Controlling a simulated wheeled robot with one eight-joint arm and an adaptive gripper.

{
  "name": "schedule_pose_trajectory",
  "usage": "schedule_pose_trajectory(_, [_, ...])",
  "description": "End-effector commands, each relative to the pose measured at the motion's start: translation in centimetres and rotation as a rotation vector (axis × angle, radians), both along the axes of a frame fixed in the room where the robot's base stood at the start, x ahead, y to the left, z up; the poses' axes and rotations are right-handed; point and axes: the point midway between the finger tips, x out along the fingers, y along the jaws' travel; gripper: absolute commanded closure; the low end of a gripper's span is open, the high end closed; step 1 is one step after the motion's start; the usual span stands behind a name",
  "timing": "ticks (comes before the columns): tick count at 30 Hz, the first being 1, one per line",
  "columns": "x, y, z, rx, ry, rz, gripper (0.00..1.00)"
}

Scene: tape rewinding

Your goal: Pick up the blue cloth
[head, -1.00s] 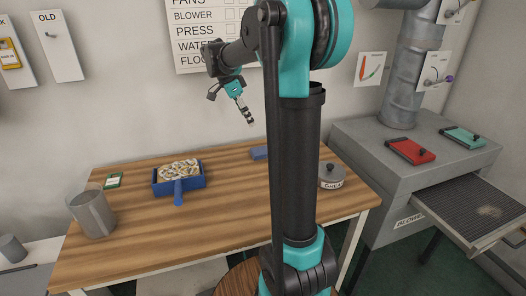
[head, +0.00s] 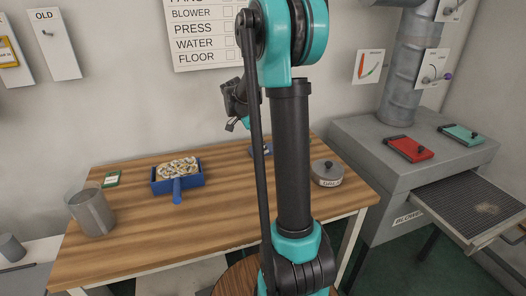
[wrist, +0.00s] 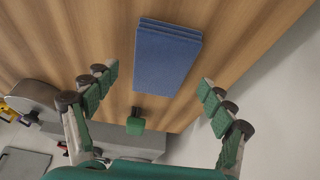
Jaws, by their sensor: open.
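The blue cloth (wrist: 167,58) is a folded, layered rectangle lying flat on the wooden table (wrist: 85,25). In the wrist view it sits at the upper middle, ahead of my gripper (wrist: 157,82) and between the lines of its two fingers. The fingers are spread wide and nothing is between their tips. In the head view the cloth (head: 262,150) shows only in part near the table's back edge, behind my arm. My gripper (head: 238,125) is partly hidden there by my arm and hangs above the back of the table.
A lidded grey pot (head: 327,174) stands at the right. A grey machine (head: 365,150) adjoins on the right, and the wall rises behind.

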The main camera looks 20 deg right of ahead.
Motion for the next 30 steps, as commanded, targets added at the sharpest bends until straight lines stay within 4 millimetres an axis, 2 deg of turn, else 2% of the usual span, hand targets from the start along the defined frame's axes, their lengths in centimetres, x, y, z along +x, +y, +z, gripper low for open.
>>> schedule_pose_trajectory(4, [0.05, -0.55, -1.33, 0.0, 0.0, -0.001, 0.17])
schedule_pose_trajectory(12, [0.01, -0.64, -1.57, 0.0, 0.0, 0.0, 0.17])
schedule_pose_trajectory(24, [0.02, -0.63, -1.54, 0.0, 0.0, 0.0, 0.67])
schedule_pose_trajectory(26, [0.01, -0.63, -1.54, 0.0, 0.0, 0.0, 0.71])
schedule_pose_trajectory(30, [0.02, -0.62, -1.53, 0.0, 0.0, 0.0, 0.72])
